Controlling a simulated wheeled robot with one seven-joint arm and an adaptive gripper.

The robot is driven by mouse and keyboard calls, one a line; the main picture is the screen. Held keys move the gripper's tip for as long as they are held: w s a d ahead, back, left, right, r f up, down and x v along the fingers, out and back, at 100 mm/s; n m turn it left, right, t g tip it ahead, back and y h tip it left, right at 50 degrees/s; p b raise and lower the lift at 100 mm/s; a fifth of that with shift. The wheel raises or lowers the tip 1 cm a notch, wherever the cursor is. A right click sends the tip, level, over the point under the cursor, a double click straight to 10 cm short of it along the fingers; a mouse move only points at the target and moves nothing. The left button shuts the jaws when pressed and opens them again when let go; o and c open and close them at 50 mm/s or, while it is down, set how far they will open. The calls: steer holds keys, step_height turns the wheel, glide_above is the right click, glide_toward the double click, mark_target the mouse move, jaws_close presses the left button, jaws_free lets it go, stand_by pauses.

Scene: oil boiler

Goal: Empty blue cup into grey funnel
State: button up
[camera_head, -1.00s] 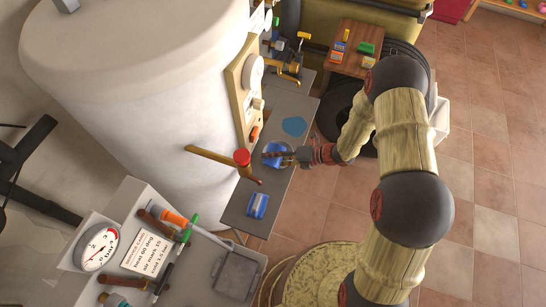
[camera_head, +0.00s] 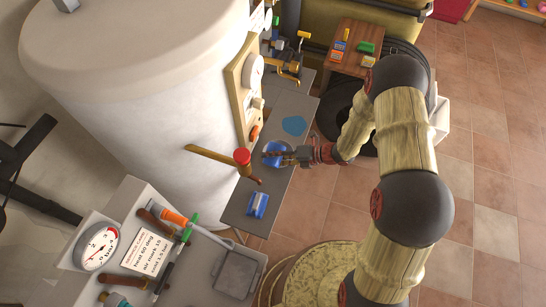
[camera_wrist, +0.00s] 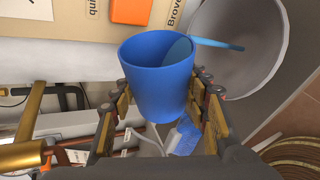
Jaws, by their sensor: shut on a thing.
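A blue cup (camera_wrist: 155,85) is between the two fingers of my gripper (camera_wrist: 160,105), which is shut on its sides. Its mouth faces up in the wrist view, with a darker blue patch inside. In the head view the blue cup (camera_head: 273,153) and my gripper (camera_head: 290,155) are over the grey bench. A large round grey shape (camera_wrist: 262,45) is up and right of the cup in the wrist view; it may be the grey funnel, but I cannot be sure. I cannot pick out a funnel in the head view.
A blue flat pentagon (camera_head: 293,126) and a blue-and-white block (camera_head: 257,205) lie on the bench (camera_head: 240,212). Open tiled floor is at right.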

steer(key=shift+w+d+f+m+g+y+p, duration=0.1)
steer(key=shift+w+f+m+g+y+p, duration=0.1)
steer(key=shift+m+g+y+p, duration=0.25)
steer(key=shift+w+f+m+g+y+p, duration=0.1)
steer(key=shift+f+m+g+y+p, duration=0.1)
steer(key=shift+m+g+p, duration=0.3)
stand_by(4.0)
steer(key=shift+m, duration=0.35)
stand_by(0.4)
steer(key=shift+s+r+n+t+h+p, duration=0.15)
steer(key=shift+r+n+t+h+p, duration=0.15)
steer(key=shift+n, duration=0.2)
steer(key=shift+f+n+t, duration=0.15)
steer(key=shift+n+t, duration=0.1)
steer(key=shift+n, duration=0.05)
steer(key=b, duration=0.3)
steer(key=shift+w+f, duration=0.15)
steer(key=shift+w, duration=0.05)
steer(key=b, duration=0.5)
steer(key=shift+w, duration=0.15)
steer(key=b, duration=0.6)
steer(key=shift+s, duration=0.25)
